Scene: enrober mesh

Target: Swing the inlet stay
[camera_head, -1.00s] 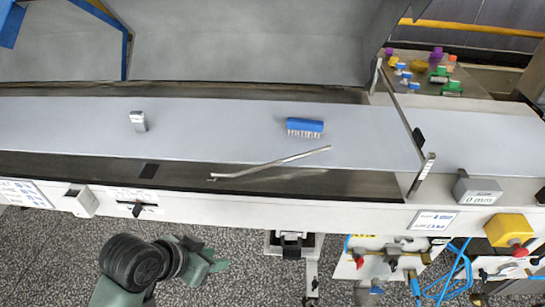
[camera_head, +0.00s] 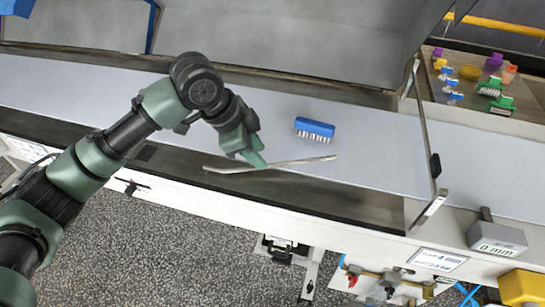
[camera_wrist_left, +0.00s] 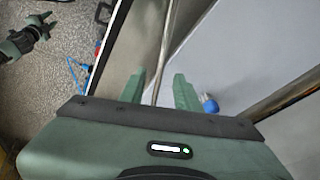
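The inlet stay looks to be the thin pale metal rod (camera_head: 295,163) lying along the near edge of the belt in the head view. My left gripper (camera_head: 257,159) is at the middle of this rod, with the fingers pointing down at it. In the left wrist view the two green fingers (camera_wrist_left: 163,88) are apart. The rod (camera_wrist_left: 166,45) runs up the picture between them, and I see no grip on it.
A blue brush (camera_head: 315,129) lies on the grey belt (camera_head: 375,148) just beyond the rod. A metal crossbar (camera_head: 423,130) spans the belt at the right. A grey 0 mm readout box (camera_head: 498,237) and a yellow box (camera_head: 522,287) stand on the near side.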

